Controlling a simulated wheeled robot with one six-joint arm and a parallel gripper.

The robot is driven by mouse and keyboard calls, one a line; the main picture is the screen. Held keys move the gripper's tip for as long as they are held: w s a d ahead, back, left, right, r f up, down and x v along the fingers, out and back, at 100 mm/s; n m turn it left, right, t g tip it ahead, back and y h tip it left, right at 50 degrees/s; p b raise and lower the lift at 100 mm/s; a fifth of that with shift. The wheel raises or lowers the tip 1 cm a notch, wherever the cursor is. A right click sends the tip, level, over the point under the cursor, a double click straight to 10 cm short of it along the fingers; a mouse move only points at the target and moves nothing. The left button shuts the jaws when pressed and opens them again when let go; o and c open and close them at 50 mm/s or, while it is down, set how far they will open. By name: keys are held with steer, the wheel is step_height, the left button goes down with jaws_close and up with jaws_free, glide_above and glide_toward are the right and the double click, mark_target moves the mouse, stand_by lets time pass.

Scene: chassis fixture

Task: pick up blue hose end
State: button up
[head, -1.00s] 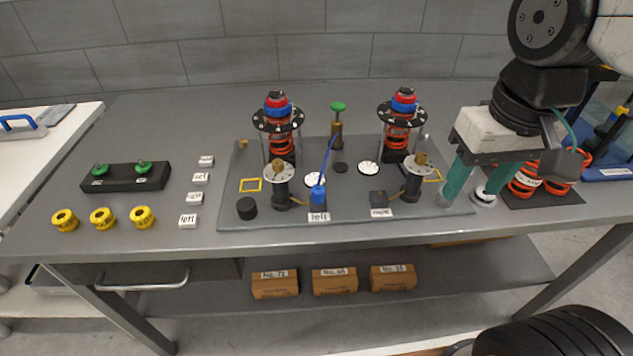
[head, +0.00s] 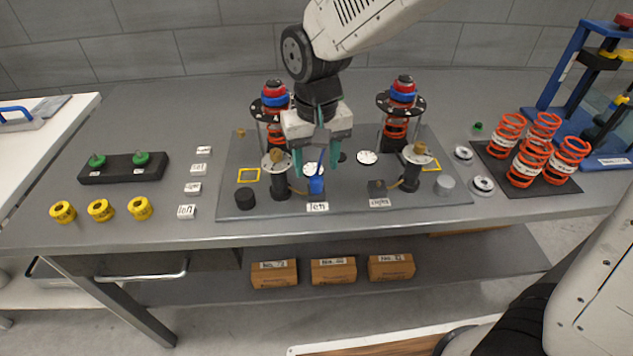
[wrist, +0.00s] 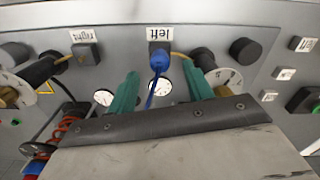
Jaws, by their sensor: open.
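The blue hose end (head: 316,185) stands on the fixture plate (head: 345,205) just behind the "left" label (head: 317,207). In the wrist view the blue hose end (wrist: 158,61) is a rounded blue cap, with a thin blue hose running from it toward my gripper. My gripper (head: 316,168) is open above and around the hose, its green fingers pointing down. In the wrist view my gripper (wrist: 160,82) has one finger on each side of the hose, apart from the blue end. The upper hose is hidden behind my gripper in the head view.
Orange springs (head: 530,160) stand at right. Yellow rings (head: 101,210) and white labels lie at left.

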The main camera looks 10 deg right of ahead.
mark_target(317, 177)
step_height(317, 177, down, 5)
steer(key=shift+w, duration=0.15)
steer(key=c, duration=1.1)
steer(key=shift+r, duration=0.2)
